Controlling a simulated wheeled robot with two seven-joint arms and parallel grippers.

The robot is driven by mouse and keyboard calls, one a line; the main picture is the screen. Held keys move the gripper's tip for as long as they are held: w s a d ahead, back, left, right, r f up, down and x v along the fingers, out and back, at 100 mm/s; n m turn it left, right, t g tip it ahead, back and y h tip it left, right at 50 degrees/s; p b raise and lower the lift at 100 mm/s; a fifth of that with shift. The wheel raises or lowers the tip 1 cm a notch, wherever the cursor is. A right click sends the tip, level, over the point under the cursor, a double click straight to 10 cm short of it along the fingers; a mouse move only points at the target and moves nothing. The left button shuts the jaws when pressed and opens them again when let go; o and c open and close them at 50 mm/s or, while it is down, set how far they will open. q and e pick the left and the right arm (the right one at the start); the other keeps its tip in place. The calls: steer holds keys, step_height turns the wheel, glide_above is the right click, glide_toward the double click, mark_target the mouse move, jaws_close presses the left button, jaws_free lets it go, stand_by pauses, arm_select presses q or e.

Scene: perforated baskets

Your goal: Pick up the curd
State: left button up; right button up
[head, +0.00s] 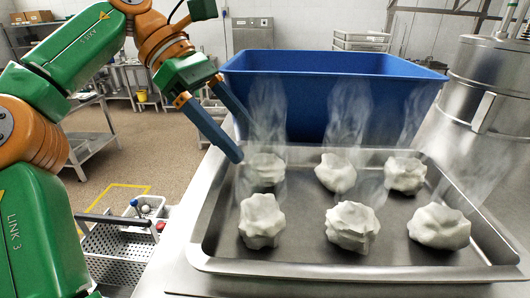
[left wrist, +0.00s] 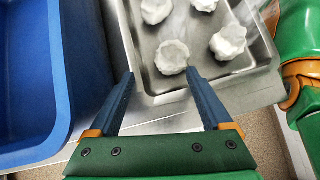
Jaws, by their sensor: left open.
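Several white, lumpy curd pieces sit in two rows in a shallow metal tray (head: 345,268), with steam rising over them. In the head view, the back-left curd (head: 265,168) is closest to my left gripper (head: 243,142), which is open and empty, reaching down over the tray's back-left corner. In the left wrist view, the left gripper (left wrist: 161,76) has its fingers spread, and a curd (left wrist: 172,58) shows just beyond the tips, roughly between them. I cannot tell if a finger touches it. The front-left curd (head: 262,222) lies nearer the camera. My right gripper is not in view.
A deep blue bin (head: 310,95) stands behind the tray, close to the left gripper; it also shows in the left wrist view (left wrist: 60,110). A metal vessel (head: 492,90) stands at the right. A perforated basket (head: 120,262) is low at the left. Bare tray floor lies between the curds.

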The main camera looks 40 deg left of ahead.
mark_target(261, 160)
arm_select(q)
steer(key=d, duration=0.1)
steer(key=s+d+f, duration=0.1)
steer(key=d, duration=0.2)
steer(key=shift+s+d+f, duration=0.25)
steer(key=shift+d+f, duration=0.05)
steer(key=shift+d, duration=0.1)
steer(key=shift+w+d+f, duration=0.45)
steer(key=shift+f, duration=0.3)
steer(key=shift+w+a+f, duration=0.15)
steer(key=shift+w+a, duration=0.1)
steer(key=shift+w, duration=0.15)
steer(key=shift+s, duration=0.2)
steer(key=c, duration=1.1)
